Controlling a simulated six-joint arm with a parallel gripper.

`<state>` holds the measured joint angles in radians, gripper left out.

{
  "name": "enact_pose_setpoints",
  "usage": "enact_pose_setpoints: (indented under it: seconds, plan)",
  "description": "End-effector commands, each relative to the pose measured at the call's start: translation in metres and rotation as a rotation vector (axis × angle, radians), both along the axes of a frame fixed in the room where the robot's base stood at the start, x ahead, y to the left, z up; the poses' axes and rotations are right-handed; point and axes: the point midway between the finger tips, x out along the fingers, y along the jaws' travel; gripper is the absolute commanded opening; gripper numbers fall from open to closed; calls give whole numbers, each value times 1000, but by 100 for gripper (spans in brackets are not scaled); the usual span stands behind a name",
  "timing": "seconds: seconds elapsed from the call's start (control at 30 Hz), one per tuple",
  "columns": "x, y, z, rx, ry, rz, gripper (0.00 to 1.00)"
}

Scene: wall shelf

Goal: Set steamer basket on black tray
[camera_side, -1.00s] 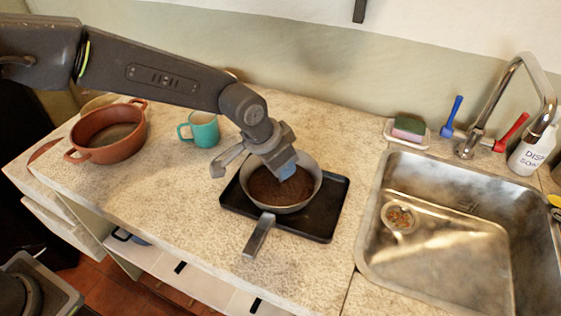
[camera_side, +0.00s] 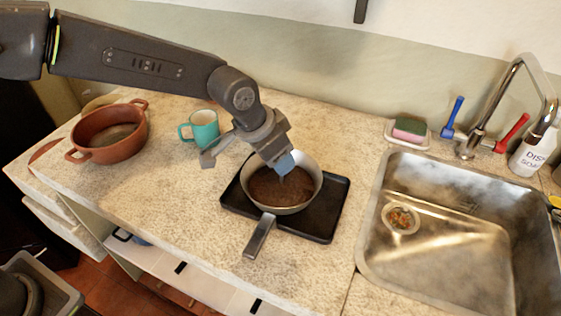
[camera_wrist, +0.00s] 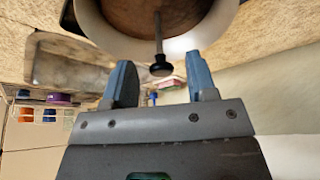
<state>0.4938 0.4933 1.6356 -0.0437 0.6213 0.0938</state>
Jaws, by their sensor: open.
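A round brown piece, seemingly the steamer basket (camera_side: 268,193), sits inside a light grey pan (camera_side: 260,235) with a long handle. In the wrist view its brown surface (camera_wrist: 185,14) carries a thin upright post with a black knob (camera_wrist: 161,69). The pan stands on the black tray (camera_side: 331,207), its handle sticking out past the front edge. My gripper (camera_wrist: 161,80) is open just above the pan, and the knob appears between its blue-tipped fingers. I cannot tell whether either finger touches it. In the side view one blue fingertip (camera_side: 286,163) shows over the pan.
A teal mug (camera_side: 204,128) and a terracotta pot (camera_side: 107,133) stand to the left. A metal sink (camera_side: 450,240) with a tap lies to the right, with a sponge dish (camera_side: 407,131) behind it. The counter in front and left of the tray is clear.

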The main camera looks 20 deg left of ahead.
Motion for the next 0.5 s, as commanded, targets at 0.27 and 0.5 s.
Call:
enact_pose_setpoints:
  seconds: [0.27, 0.5]
  plan:
    - [-19, 12, 54, -2, -3, 1, 52]
    - [-26, 17, 76, -1, -1, 1, 52]
